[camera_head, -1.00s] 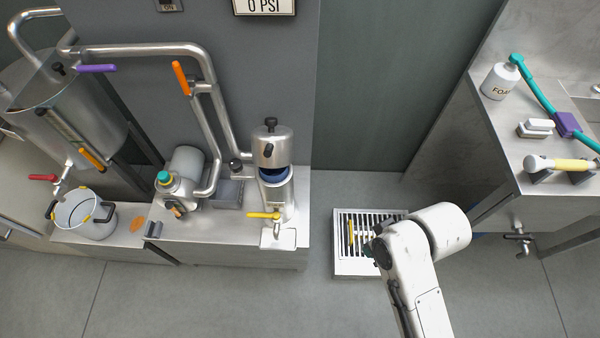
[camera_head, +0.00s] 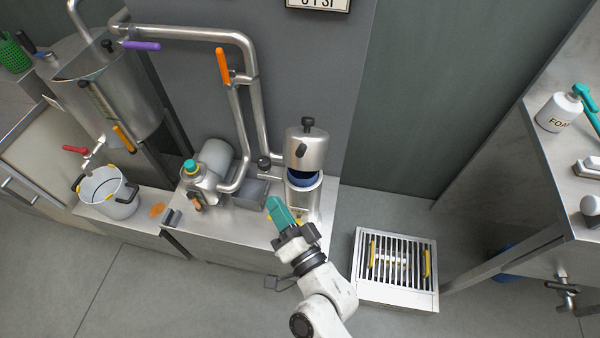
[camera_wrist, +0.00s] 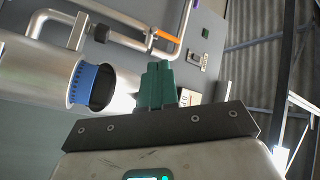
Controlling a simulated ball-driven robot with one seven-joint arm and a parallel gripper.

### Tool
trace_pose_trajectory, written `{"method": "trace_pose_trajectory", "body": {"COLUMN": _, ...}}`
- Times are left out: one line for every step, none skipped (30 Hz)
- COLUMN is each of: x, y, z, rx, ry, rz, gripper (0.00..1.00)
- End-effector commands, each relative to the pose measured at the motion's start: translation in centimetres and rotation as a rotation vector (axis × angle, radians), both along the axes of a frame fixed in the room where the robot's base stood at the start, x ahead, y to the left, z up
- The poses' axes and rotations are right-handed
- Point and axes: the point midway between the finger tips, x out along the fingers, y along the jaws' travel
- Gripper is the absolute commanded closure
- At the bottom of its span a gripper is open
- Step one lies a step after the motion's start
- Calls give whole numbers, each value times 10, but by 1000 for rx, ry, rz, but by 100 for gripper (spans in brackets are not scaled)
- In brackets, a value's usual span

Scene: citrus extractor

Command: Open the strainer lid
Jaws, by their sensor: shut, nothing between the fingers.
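The steel strainer body (camera_head: 304,203) stands upright on the low bench, with a blue ring (camera_head: 303,179) at its top. A domed steel lid (camera_head: 306,150) with black knobs shows above the blue ring, with a dark gap between them. I cannot tell what holds the lid there. My gripper (camera_head: 274,203) has teal fingers, is shut and empty, and shows just left of the strainer body in the head view. In the wrist view, the shut fingers (camera_wrist: 158,68) stand right of the blue ring (camera_wrist: 91,84) and its dark opening. Contact is not visible.
Steel pipes with an orange handle (camera_head: 222,66) rise behind the strainer. A pump (camera_head: 210,168) and a grey box (camera_head: 250,192) stand to its left. A floor grate (camera_head: 397,270) lies to the right. A white pot (camera_head: 106,190) sits at far left.

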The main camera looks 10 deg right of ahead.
Motion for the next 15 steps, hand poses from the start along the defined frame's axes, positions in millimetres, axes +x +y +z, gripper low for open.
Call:
{"method": "trace_pose_trajectory", "body": {"x": -3, "y": 2, "z": -5, "rx": 65, "ry": -27, "rz": -30, "gripper": 100}}
{"method": "trace_pose_trajectory", "body": {"x": -4, "y": 2, "z": -5, "rx": 107, "ry": -45, "rz": -53, "gripper": 100}}
{"method": "trace_pose_trajectory", "body": {"x": -7, "y": 1, "z": -6, "rx": 164, "ry": -68, "rz": -84, "gripper": 100}}
{"method": "trace_pose_trajectory", "body": {"x": -10, "y": 0, "z": -7, "rx": 205, "ry": -85, "rz": -108, "gripper": 100}}
{"method": "trace_pose_trajectory", "body": {"x": -13, "y": -2, "z": -9, "rx": 246, "ry": -100, "rz": -134, "gripper": 100}}
{"method": "trace_pose_trajectory", "body": {"x": -17, "y": -5, "z": -11, "rx": 298, "ry": -121, "rz": -167, "gripper": 100}}
{"method": "trace_pose_trajectory", "body": {"x": -21, "y": -8, "z": -14, "rx": 334, "ry": -135, "rz": -193, "gripper": 100}}
{"method": "trace_pose_trajectory", "body": {"x": -24, "y": -10, "z": -16, "rx": 368, "ry": -148, "rz": -217, "gripper": 100}}
{"method": "trace_pose_trajectory", "body": {"x": -29, "y": -13, "z": -19, "rx": 410, "ry": -164, "rz": -247, "gripper": 100}}
{"method": "trace_pose_trajectory", "body": {"x": -33, "y": -16, "z": -21, "rx": 437, "ry": -176, "rz": -270, "gripper": 100}}
{"method": "trace_pose_trajectory", "body": {"x": -36, "y": -19, "z": -24, "rx": 463, "ry": -186, "rz": -291, "gripper": 100}}
{"method": "trace_pose_trajectory", "body": {"x": -41, "y": -22, "z": -27, "rx": 492, "ry": -198, "rz": -316, "gripper": 100}}
{"method": "trace_pose_trajectory", "body": {"x": -43, "y": -24, "z": -29, "rx": 511, "ry": -206, "rz": -333, "gripper": 100}}
{"method": "trace_pose_trajectory", "body": {"x": -46, "y": -26, "z": -30, "rx": 527, "ry": -213, "rz": -348, "gripper": 100}}
{"method": "trace_pose_trajectory", "body": {"x": -49, "y": -28, "z": -32, "rx": 543, "ry": -221, "rz": -363, "gripper": 100}}
